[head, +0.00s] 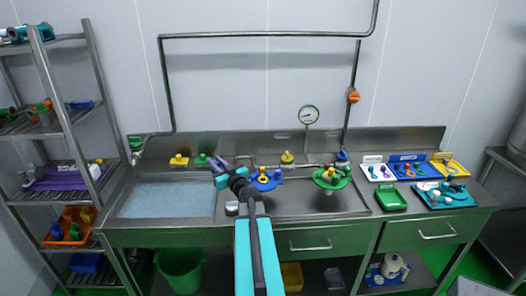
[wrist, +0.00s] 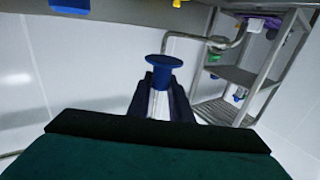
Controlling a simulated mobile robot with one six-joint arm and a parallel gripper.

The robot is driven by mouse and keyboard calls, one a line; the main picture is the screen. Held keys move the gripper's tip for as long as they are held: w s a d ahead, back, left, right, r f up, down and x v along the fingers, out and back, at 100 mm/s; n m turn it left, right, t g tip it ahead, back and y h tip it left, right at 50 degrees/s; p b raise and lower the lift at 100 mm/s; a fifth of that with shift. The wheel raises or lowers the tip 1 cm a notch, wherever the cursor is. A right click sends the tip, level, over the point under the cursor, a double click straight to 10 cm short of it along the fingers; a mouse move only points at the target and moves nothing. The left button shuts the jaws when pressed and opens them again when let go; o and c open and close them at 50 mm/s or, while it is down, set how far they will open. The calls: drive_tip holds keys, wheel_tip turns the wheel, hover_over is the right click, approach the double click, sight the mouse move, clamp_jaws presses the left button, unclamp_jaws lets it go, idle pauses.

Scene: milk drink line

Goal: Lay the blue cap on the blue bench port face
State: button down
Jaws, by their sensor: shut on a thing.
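In the wrist view my gripper (wrist: 160,88) is shut on the blue cap (wrist: 163,64). The cap's round blue disc stands out past the fingertips, with a pale piece between the fingers below it. In the head view my gripper (head: 220,178) is above the bench, by the right edge of the basin; my arm partly hides this spot. A blue block (wrist: 68,5) is cut off by the top edge of the wrist view, apart from the cap. I cannot tell for sure which blue part is the blue bench port.
A yellow fitting (head: 179,160) and a green fitting (head: 202,159) stand at the bench back. A blue flange (head: 266,182) and a green round part (head: 332,180) lie right of my gripper. Trays (head: 440,202) fill the right end. A shelf rack (head: 60,120) stands left.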

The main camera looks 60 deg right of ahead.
drive_tip(key=s+d+r+m+g+h+p, duration=0.1)
drive_tip(key=s+d+h, duration=0.5)
drive_tip(key=s+d, duration=0.7)
drive_tip(key=d+m+g+p, duration=0.1)
drive_tip(key=d+m+g, duration=0.1)
drive_tip(key=m, duration=0.1)
drive_tip(key=shift+m+g, duration=0.3)
drive_tip(key=shift+g, duration=0.1)
drive_tip(key=shift+f, duration=0.1)
wheel_tip(320, 180, down, 7)
drive_tip(key=b, duration=0.7)
drive_tip(key=shift+f+b, duration=0.9)
drive_tip(key=shift+f, duration=0.3)
drive_tip(key=c, duration=1.5)
unclamp_jaws()
drive_tip(key=shift+c, duration=0.2)
drive_tip(key=shift+a, duration=0.1)
